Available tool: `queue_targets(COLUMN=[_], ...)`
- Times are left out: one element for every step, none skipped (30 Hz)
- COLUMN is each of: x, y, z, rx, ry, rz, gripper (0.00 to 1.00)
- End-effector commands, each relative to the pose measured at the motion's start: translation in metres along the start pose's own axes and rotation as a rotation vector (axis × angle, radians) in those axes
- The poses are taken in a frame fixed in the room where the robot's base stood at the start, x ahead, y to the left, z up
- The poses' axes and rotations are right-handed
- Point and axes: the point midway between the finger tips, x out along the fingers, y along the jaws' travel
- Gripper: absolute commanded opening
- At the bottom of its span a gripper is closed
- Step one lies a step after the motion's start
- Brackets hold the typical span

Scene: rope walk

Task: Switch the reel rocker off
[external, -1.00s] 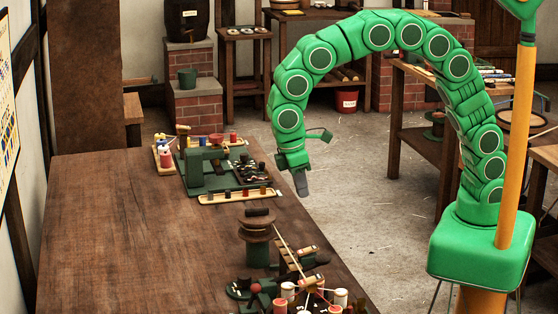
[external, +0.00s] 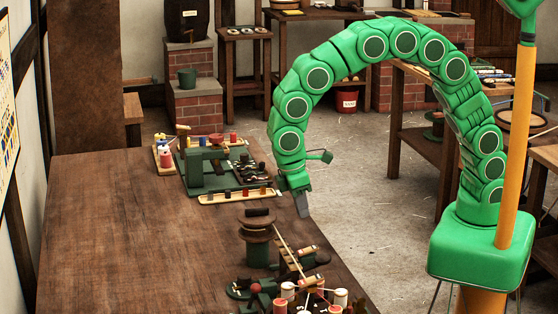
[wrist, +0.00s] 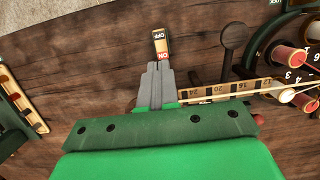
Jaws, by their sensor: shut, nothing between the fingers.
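I cannot tell which half is pressed down. My gripper (wrist: 154,68) is shut and empty. Its grey fingertips lie just short of the ON end in the picture; whether they touch it is unclear. In the external view my gripper (external: 303,206) points down by the table's right edge. The rocker is too small there to pick out surely.
A numbered strip (wrist: 225,88) lies right of my fingers in the wrist view, near a dark round-headed post (wrist: 234,38) and thread spools (wrist: 291,57). In the external view a wooden reel (external: 257,230) stands nearby. The table's left part (external: 130,235) is clear.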

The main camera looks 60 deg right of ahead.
Motion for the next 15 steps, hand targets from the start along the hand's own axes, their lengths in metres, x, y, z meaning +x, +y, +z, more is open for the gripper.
queue_targets(x=[0.01,0.015,0.022,0.027,0.032,0.038,0.043,0.048,0.054,0.058,0.063,0.069,0.073,0.077,0.081], y=[0.0,0.0,0.0,0.0,0.0,-0.001,0.0,0.0,0.0,0.0,0.0,0.0,0.0,0.0,0.0], z=[0.002,0.002,0.002,0.002,0.002,0.002,0.002,0.002,0.001,0.001,0.001,0.002,0.002,0.002,0.002], rx=[0.0,0.0,0.0,0.0,0.0,0.0,0.0,0.0,0.0,0.0,0.0,0.0,0.0,0.0,0.0], ry=[-0.007,-0.008,-0.007,-0.006,-0.006,-0.006,-0.006,-0.006,-0.004,-0.002,-0.002,-0.004,-0.005,-0.006,-0.005], rz=[0.0,0.0,0.0,0.0,0.0,0.0,0.0,0.0,0.0,0.0,0.0,0.0,0.0,0.0,0.0], gripper=[0.0,0.0,0.0,0.0,0.0,0.0,0.0,0.0,0.0,0.0,0.0,0.0,0.0,0.0,0.0])
